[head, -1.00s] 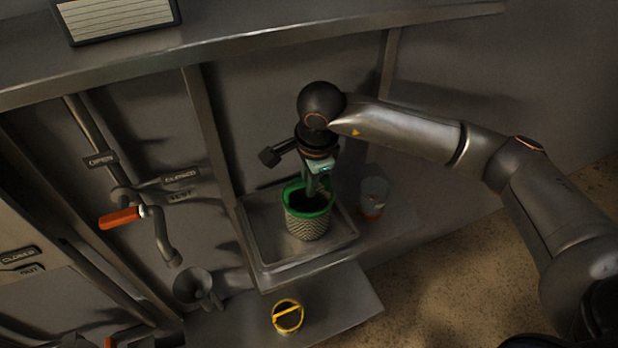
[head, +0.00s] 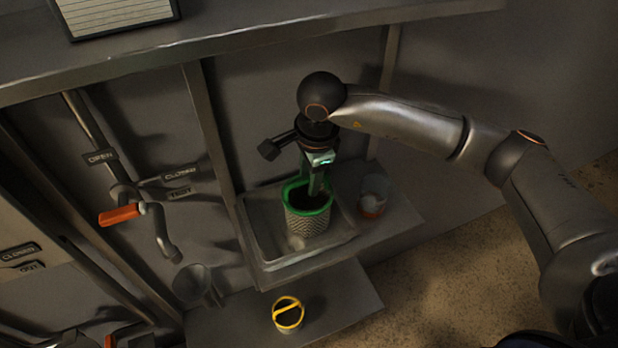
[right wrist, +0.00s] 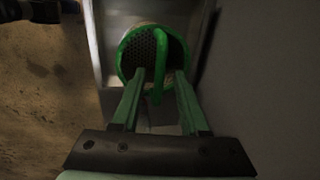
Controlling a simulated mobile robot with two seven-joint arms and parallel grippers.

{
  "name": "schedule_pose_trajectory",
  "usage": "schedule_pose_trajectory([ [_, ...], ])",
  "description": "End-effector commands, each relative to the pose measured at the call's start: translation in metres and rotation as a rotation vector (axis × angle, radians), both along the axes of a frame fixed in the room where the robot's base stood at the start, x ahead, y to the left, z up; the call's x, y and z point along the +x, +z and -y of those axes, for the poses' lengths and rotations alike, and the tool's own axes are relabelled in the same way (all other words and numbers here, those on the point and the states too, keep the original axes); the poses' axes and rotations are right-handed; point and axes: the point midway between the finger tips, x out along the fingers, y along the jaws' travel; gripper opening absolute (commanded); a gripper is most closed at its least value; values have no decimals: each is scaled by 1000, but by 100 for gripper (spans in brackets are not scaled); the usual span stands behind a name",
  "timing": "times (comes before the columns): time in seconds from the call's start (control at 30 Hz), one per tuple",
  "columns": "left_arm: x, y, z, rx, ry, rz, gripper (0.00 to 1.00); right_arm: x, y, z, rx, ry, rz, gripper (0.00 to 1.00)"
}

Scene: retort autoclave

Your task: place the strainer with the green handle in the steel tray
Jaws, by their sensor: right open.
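The strainer (head: 308,221) is a perforated metal basket with a green rim and a green handle. It stands inside the steel tray (head: 262,252), and looks upright. In the right wrist view the strainer's green handle (right wrist: 158,66) arches across its round mouth. My right gripper (head: 318,186) is above the strainer's rim. In the right wrist view its two green fingers (right wrist: 158,77) are apart, one on each side of the handle, with gaps visible. The strainer's underside is hidden. My left gripper is not in view.
A clear cup with an orange base (head: 373,196) stands right of the tray on the same shelf. A yellow-rimmed container with a yellow handle (head: 288,314) sits on a lower shelf. A grey funnel (head: 195,285) is at lower left, near a pipe with an orange valve handle (head: 119,214).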

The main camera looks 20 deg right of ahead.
Motion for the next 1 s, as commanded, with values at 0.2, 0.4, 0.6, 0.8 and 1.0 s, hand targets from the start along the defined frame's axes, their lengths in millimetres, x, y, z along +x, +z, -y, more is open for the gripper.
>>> schedule_pose_trajectory([
  [0.2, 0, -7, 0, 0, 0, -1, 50, -7, 38, 0, 1, 0, 5, 44],
  [0.4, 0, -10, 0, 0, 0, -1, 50, -12, 60, 1, -1, 0, 2, 44],
  [0.6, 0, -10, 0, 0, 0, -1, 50, -13, 64, 1, 0, 0, -1, 44],
  [0.8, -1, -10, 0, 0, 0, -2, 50, -13, 64, 1, 0, 0, 0, 44],
  [1.0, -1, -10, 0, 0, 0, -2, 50, -13, 64, 1, 0, 0, 0, 44],
])
